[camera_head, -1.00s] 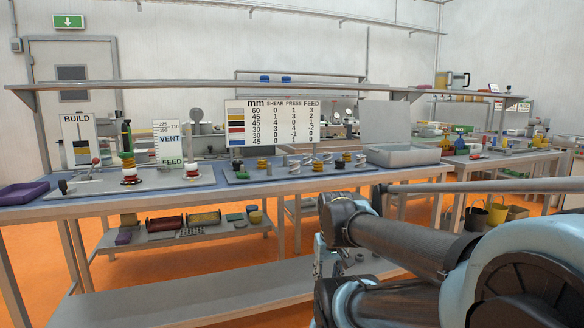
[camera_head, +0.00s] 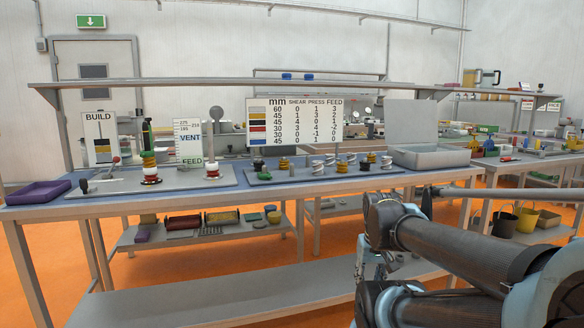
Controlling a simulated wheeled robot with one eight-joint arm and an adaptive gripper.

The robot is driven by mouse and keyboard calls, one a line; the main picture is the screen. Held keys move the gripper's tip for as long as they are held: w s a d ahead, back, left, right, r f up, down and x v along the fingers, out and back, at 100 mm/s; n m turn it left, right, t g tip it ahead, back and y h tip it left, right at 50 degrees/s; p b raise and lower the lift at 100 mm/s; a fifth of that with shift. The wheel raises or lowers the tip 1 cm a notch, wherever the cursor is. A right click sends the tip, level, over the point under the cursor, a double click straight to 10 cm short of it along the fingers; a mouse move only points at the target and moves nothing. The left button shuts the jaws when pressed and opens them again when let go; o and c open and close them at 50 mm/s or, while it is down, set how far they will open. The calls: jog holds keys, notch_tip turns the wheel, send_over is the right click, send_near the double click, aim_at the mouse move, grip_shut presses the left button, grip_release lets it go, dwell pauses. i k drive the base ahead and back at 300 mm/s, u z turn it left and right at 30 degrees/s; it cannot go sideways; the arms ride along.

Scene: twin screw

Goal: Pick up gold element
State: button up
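A gold ring-like screw element (camera_head: 284,165) stands on the grey tray on the workbench, below the sign board. More gold shows on the upright stack (camera_head: 149,160) at the left, above red and white pieces. These are small, and their fine shape is hard to tell. My arm (camera_head: 430,235) reaches in from the lower right, in front of the bench and apart from the elements.
The sign board (camera_head: 294,121) stands behind the elements. A grey open-lidded box (camera_head: 428,158) sits right of them and a purple tray (camera_head: 38,193) at the far left. A long overhead shelf (camera_head: 200,82) spans the bench. The lower shelf (camera_head: 200,303) has clear room.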

aim_at(283, 165)
jog(key=i, duration=0.9)
jog(key=u, duration=0.1)
